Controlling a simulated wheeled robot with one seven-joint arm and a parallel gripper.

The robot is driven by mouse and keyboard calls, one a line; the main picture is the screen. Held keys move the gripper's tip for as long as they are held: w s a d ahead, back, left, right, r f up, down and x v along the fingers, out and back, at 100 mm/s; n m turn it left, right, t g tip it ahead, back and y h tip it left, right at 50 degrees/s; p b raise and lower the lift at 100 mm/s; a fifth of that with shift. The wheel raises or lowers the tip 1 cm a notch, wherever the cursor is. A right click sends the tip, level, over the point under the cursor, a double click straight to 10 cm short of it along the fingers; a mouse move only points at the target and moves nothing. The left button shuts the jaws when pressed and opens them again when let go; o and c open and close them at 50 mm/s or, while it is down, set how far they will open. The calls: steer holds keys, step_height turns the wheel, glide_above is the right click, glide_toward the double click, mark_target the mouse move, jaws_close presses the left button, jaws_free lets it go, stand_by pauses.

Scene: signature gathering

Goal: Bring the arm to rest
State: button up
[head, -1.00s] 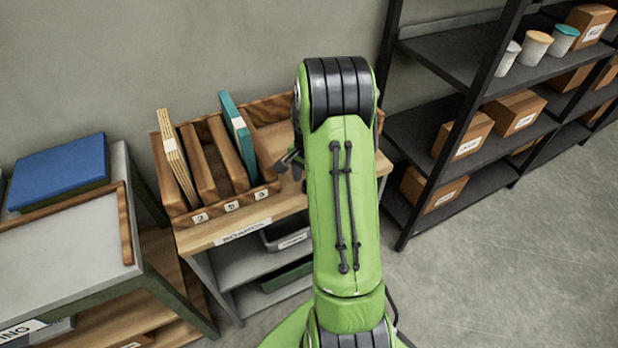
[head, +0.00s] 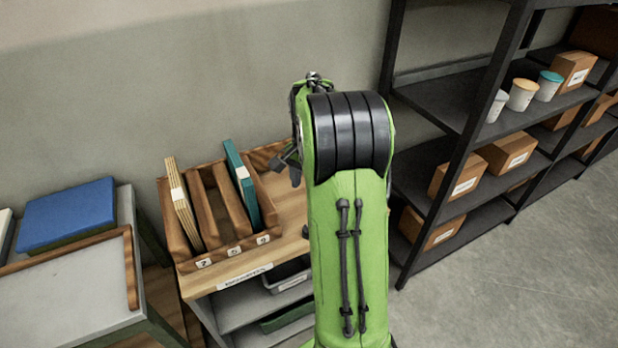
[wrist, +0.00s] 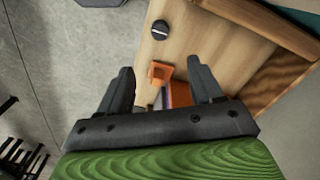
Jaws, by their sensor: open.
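My green arm rises in the middle of the head view and bends over at a black ringed joint. My gripper (wrist: 160,92) shows in the wrist view with its two dark fingers spread apart and nothing between them. It is above the wooden bench top (wrist: 172,52). In the head view only a small dark part of the gripper (head: 291,167) shows left of the arm, right of the wooden divided rack; the rest is hidden by the arm. An orange piece (wrist: 160,72) lies beyond the fingers in the wrist view, apart from them.
The wooden rack (head: 218,250) holds a cream-edged book (head: 184,205) and a teal book (head: 243,185). A grey table with a blue block (head: 68,212) stands left. Dark shelving (head: 455,150) with boxes and cups stands close on the right. Floor is clear at lower right.

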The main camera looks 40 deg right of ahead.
stand_by(0.5)
steer(key=s+a+r+n+t+p, duration=0.1)
steer(key=s+a+r+n, duration=0.15)
steer(key=a+r, duration=0.2)
steer(key=s+a+r+n+t+h, duration=0.1)
steer(key=a+r+n, duration=0.2)
steer(key=a, duration=0.3)
steer(key=s+a+r+n+t+p, duration=0.1)
steer(key=s+a+r+n, duration=0.1)
steer(key=a+r, duration=0.25)
steer(key=s+a+n+t+y+p, duration=0.1)
steer(key=s+a+n+t, duration=0.1)
steer(key=s+a+n, duration=0.6)
steer(key=s, duration=0.3)
steer(key=shift+s+a+r+t, duration=0.15)
steer(key=shift+t, duration=0.15)
